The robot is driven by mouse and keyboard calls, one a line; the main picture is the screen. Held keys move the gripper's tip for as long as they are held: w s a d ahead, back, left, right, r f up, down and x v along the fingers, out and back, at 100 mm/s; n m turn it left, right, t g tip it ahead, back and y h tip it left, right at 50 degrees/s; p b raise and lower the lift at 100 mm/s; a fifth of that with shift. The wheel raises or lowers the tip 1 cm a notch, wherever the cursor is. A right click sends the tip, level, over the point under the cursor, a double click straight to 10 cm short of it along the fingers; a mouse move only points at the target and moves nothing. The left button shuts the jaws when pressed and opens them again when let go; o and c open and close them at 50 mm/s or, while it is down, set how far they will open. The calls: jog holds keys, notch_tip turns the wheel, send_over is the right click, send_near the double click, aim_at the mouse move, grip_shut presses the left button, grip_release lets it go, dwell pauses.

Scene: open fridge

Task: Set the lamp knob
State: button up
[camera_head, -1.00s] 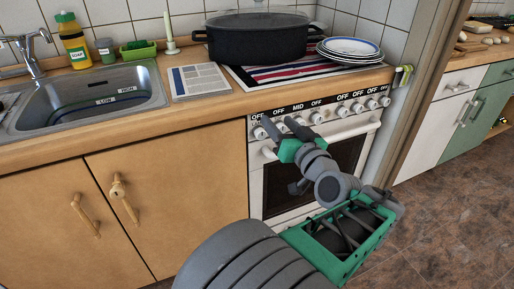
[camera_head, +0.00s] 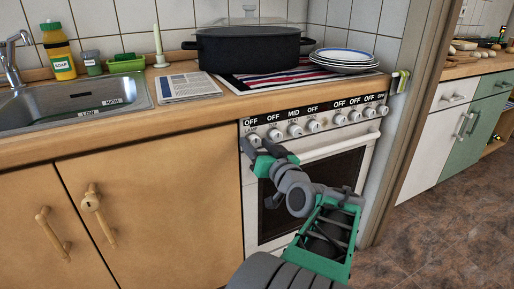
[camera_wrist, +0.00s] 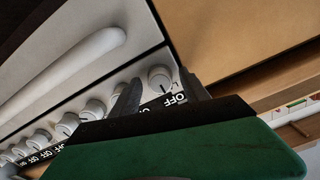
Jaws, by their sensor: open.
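A row of white knobs runs along the top of the white oven front (camera_head: 262,222). The leftmost knob (camera_head: 254,140) has OFF above it; in the wrist view this knob (camera_wrist: 160,76) has a label starting with "L" beside it, the rest hidden. This looks like the lamp knob. My gripper (camera_head: 256,147) is open just in front of and slightly below it. In the wrist view its two dark fingers lie on either side of the knob, and I cannot tell whether they touch it. The third knob (camera_head: 295,130) reads MID.
The oven door handle (camera_head: 340,146) runs just below the knobs. A wooden cupboard (camera_head: 160,195) adjoins on the left. A black pot (camera_head: 248,48) and stacked plates (camera_head: 346,60) stand on top. Open floor (camera_head: 440,225) lies to the right.

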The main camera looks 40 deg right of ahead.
jog(key=shift+w, duration=0.1)
grip_shut()
dwell(0.5)
